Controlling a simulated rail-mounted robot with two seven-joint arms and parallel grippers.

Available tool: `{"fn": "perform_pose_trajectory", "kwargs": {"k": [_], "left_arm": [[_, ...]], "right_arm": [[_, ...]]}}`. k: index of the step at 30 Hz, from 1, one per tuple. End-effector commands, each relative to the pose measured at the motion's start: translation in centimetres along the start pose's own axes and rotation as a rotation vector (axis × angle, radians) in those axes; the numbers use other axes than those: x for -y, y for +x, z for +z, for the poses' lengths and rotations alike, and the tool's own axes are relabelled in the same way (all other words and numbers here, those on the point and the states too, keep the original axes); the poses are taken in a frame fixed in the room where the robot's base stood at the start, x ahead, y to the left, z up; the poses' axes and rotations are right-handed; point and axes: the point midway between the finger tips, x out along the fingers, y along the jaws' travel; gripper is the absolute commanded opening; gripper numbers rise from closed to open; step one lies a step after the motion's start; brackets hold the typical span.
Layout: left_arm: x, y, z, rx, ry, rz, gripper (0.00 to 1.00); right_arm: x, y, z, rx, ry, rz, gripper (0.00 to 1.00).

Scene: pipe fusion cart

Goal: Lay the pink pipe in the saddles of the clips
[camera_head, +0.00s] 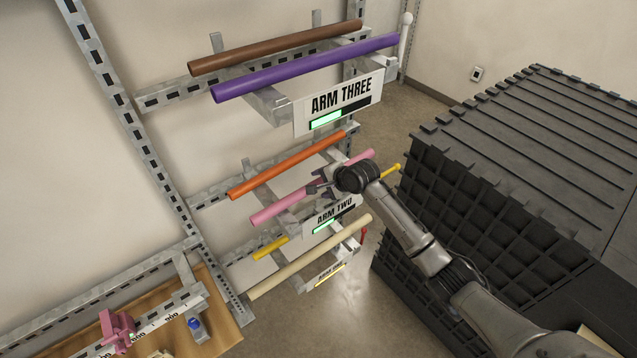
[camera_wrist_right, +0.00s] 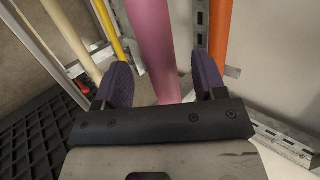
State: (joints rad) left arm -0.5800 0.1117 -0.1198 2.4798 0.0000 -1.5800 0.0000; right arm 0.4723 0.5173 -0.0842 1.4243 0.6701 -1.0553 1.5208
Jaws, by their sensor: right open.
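The pink pipe (camera_head: 283,206) lies on the rack arm labelled ARM TWO, beside an orange pipe. My right gripper (camera_head: 318,186) is at the pipe, covering part of it in the head view. In the right wrist view the pink pipe (camera_wrist_right: 154,45) runs between the two purple fingertips of the open gripper (camera_wrist_right: 163,78); I cannot tell whether they touch it. A pink clip-like piece (camera_head: 118,330) stands on the scaled rail at the lower left; its saddle is too small to make out. My left gripper is not in view.
The orange pipe (camera_head: 288,165) lies close to the pink one. Brown (camera_head: 275,47) and purple (camera_head: 305,68) pipes lie on the arm above; yellow (camera_head: 270,248) and cream (camera_head: 310,258) pipes lie below. A large black ribbed block (camera_head: 510,170) stands right of the rack.

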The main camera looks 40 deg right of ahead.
Motion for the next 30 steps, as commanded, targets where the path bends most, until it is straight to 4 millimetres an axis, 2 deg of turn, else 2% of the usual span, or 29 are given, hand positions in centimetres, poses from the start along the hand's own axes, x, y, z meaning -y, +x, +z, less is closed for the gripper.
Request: {"fn": "perform_pose_trajectory", "kwargs": {"k": [4,13,30], "left_arm": [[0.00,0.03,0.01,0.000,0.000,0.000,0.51],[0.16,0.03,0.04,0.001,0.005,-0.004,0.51],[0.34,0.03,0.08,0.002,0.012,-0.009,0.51]], "right_arm": [[0.00,1.11,-0.04,-0.001,0.001,0.000,0.64],[0.00,1.36,-0.02,-0.001,-0.001,-0.001,0.64],[-0.03,1.35,-0.02,-0.001,0.000,0.000,0.11]]}}
